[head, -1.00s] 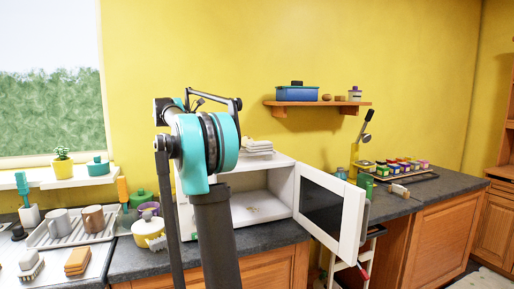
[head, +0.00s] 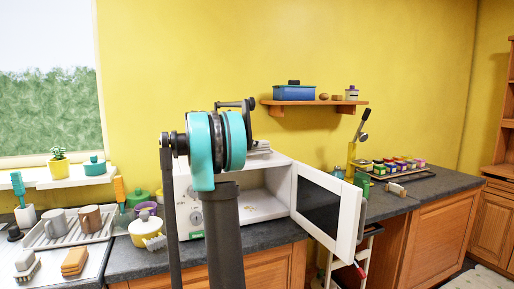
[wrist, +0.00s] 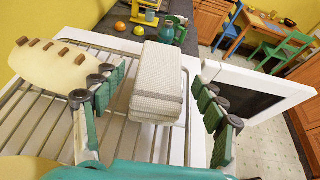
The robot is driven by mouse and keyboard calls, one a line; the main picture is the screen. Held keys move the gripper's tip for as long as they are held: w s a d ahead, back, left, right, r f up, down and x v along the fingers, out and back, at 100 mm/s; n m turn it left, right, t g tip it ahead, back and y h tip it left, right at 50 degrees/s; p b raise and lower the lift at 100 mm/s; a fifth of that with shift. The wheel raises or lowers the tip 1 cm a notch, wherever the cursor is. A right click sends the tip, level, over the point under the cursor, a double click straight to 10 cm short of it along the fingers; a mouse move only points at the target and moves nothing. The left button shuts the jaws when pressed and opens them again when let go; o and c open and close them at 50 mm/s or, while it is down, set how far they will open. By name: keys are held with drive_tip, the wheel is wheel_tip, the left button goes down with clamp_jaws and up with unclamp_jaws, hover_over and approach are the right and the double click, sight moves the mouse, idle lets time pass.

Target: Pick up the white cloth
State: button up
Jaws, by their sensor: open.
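The white cloth (wrist: 158,82) is a folded, waffle-textured stack with a grey band, lying on a wire rack (wrist: 60,103) in the wrist view. In the head view the cloth (head: 263,148) shows as a pale stack on top of the white microwave (head: 285,163), partly hidden by my arm. My gripper (wrist: 162,90) is open, with one green-padded finger to the left of the cloth and the other to its right. The cloth lies between them, and I see gaps on both sides. My gripper is hidden behind my arm in the head view.
The microwave door (head: 327,212) hangs open to the right. A cream rounded object with brown pieces (wrist: 52,66) lies left of the fingers. A dish rack with mugs (head: 68,234) stands on the left counter. A wall shelf (head: 314,105) is at the right.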

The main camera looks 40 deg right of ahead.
drive_tip(key=x, duration=0.2)
drive_tip(key=shift+d+f, duration=0.15)
drive_tip(key=shift+d, duration=0.15)
drive_tip(key=c, duration=1.2)
drive_tip(key=shift+o, duration=0.2)
wheel_tip(320, 180, up, 20)
